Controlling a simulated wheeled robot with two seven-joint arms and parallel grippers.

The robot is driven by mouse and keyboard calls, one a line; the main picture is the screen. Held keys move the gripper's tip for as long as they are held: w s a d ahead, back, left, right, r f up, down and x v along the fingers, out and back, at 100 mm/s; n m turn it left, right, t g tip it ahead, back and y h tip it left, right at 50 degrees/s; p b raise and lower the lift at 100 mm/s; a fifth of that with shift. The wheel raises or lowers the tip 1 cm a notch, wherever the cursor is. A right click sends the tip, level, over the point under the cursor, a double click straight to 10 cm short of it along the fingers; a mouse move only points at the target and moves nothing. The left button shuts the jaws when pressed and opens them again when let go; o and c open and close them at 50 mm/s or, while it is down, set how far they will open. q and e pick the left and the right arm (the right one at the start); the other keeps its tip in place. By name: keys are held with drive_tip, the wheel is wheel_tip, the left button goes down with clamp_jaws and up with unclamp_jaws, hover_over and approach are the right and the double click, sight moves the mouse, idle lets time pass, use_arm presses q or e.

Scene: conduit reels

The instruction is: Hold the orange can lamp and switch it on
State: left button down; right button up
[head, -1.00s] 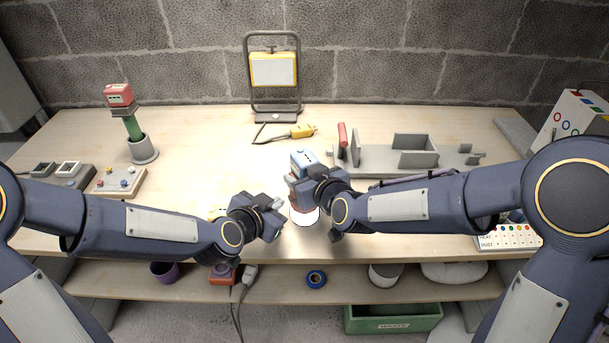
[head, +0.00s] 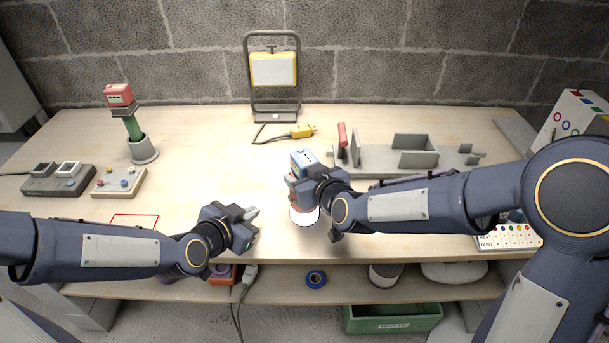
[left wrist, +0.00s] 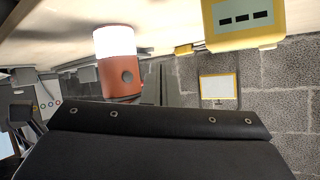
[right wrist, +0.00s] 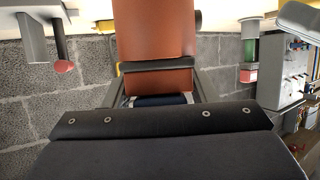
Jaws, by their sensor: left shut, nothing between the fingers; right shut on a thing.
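The orange can lamp (head: 298,201) is held near the table's front middle, with its bright white end (head: 304,217) facing down. The left wrist view shows its orange body (left wrist: 121,78) with a round dark button, and the white end looks lit. My right gripper (head: 293,186) is shut on the orange body, which also fills the top of the right wrist view (right wrist: 155,35). Part of the lamp is hidden by my right gripper.
A yellow box (left wrist: 245,22) is close to my left wrist camera. A grey fixture (head: 385,160) lies to the right. A yellow work light (head: 273,69) stands at the back.

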drive_tip(key=o, duration=1.3)
